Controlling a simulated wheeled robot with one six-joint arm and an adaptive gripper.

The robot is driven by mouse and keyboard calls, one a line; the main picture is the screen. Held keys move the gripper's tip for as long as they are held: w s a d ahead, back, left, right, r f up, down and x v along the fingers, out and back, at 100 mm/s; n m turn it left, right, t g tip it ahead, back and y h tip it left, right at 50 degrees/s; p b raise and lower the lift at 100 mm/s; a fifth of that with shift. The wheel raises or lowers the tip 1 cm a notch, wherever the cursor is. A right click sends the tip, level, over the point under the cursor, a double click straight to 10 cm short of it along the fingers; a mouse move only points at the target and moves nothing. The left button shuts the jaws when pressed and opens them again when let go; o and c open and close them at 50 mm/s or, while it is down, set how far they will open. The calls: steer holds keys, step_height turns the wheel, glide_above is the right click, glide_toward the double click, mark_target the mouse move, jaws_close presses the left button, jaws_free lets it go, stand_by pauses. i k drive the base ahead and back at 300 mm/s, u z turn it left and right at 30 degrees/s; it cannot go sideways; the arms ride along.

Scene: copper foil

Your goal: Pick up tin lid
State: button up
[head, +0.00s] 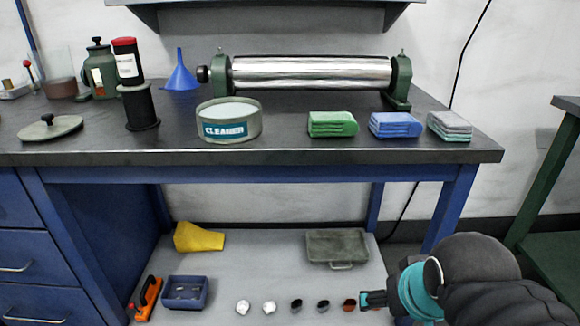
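The tin lid (50,128) is a round grey-green disc with a small dark knob. It lies flat, knob up, on the dark bench top near the left front edge. An open round tin labelled CLEANER (229,120) stands to its right. My gripper (370,299) is at the lower right, below the bench-top level and far from the lid. It shows small and from the side, partly hidden by my wrist, so I cannot tell how its fingers stand.
A black spool bearing a red-capped bottle (127,60) stands just right of the lid. A green canister (100,72) and a blue funnel (180,72) are behind. A metal roller (311,73) and folded cloths (333,124) occupy the right. The bench's front edge is clear.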

mark_target(50, 128)
steer(key=u, duration=2.25)
steer(key=k, duration=1.3)
steer(key=u, duration=0.85)
steer(key=i, duration=1.4)
steer(key=z, duration=0.3)
steer(key=i, duration=1.15)
steer(key=z, duration=0.85)
